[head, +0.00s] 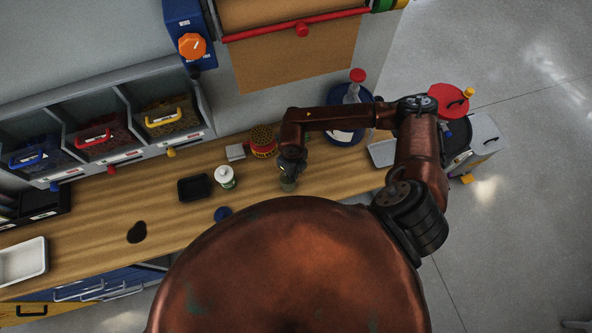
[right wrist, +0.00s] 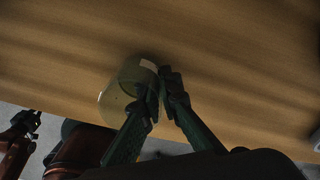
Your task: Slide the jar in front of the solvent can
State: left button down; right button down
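A small clear greenish glass jar (right wrist: 115,98) stands on the wooden bench in the right wrist view; in the head view the jar (head: 288,185) is partly hidden below my gripper. My right gripper (right wrist: 160,84) has its fingertips close together at the jar's right side, the left finger overlapping the jar's edge in the picture. It also shows in the head view (head: 290,172). A red can with a perforated yellow-brown top (head: 263,141), apparently the solvent can, stands behind and left of it. My left gripper (right wrist: 27,123) shows small at the left of the wrist view, its prongs apart.
A white bottle (head: 225,177), black tray (head: 194,187), blue lid (head: 222,213) and dark spill (head: 137,232) are to the left on the bench. A grey block (head: 235,152) sits beside the can. Bare wood surrounds the jar.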

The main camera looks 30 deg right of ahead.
pick_arm(q)
jog(key=shift+s, duration=0.2)
pick_arm(e)
jog(key=shift+s+a, duration=0.5)
jog(key=shift+a, duration=0.3)
jog(key=c, duration=2.1)
grip_release()
pick_arm(q)
jog(key=shift+s, duration=0.1)
pick_arm(e)
notch_tip(320, 180, up, 12)
jog(key=shift+r, duration=0.1)
